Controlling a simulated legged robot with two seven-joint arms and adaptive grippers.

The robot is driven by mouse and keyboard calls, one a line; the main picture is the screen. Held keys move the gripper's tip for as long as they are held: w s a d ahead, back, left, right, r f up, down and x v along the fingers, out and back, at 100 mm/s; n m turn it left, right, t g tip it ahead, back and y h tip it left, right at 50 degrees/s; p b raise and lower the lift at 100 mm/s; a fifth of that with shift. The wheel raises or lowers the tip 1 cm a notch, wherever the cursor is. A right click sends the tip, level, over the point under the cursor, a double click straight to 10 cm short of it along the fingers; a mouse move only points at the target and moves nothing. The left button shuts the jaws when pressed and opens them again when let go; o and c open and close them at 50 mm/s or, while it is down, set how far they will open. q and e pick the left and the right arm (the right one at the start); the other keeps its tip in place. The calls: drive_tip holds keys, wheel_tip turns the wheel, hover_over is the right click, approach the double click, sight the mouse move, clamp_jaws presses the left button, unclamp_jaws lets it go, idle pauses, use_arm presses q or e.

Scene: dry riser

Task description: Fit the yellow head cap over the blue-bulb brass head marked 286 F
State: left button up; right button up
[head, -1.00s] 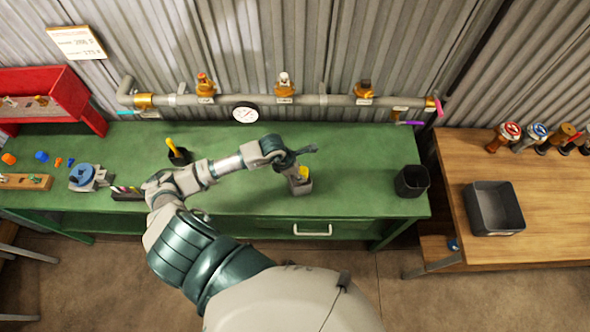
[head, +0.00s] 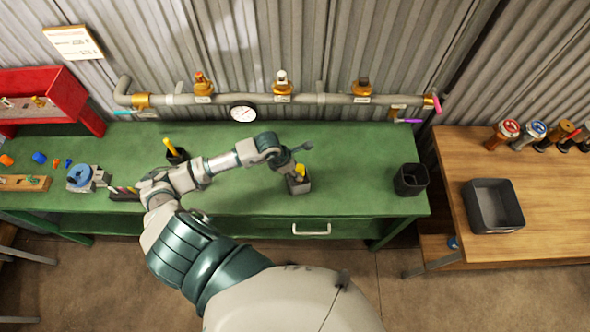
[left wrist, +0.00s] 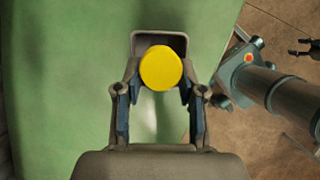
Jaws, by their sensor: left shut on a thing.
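The yellow head cap (left wrist: 161,68) is round and sits between the fingertips of my left gripper (left wrist: 160,85), which is shut on it. In the head view, the cap (head: 300,171) shows at the mouth of a small grey bin (head: 299,187) on the green bench, below my left gripper (head: 297,168). Three brass heads stand on the wall pipe: left (head: 203,87), middle (head: 282,86) and right (head: 361,89). Their bulb colours and tag markings are too small to read. A dark claw-like part shows at the right of the wrist view; I cannot tell its state.
The pipe (head: 235,99) runs along the wall behind the bench (head: 350,160), with a gauge (head: 242,111). A black cup (head: 410,180) stands at the bench's right end. A wooden table (head: 540,180) holds a dark tray (head: 493,228). The bench right of the bin is mostly clear.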

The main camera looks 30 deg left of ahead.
drive_tip(key=shift+d+f, duration=0.15)
drive_tip(key=shift+d, duration=0.2)
idle(0.9)
drive_tip(key=shift+a+f+b, duration=0.2)
drive_tip(key=shift+f+b, duration=0.2)
drive_tip(key=shift+b, duration=0.15)
idle(0.6)
drive_tip(key=shift+d+f+b, duration=0.1)
drive_tip(key=shift+f+b, duration=0.55)
drive_tip(key=shift+r, duration=0.1)
drive_tip(key=shift+r+p, duration=0.25)
drive_tip(key=shift+p, duration=0.05)
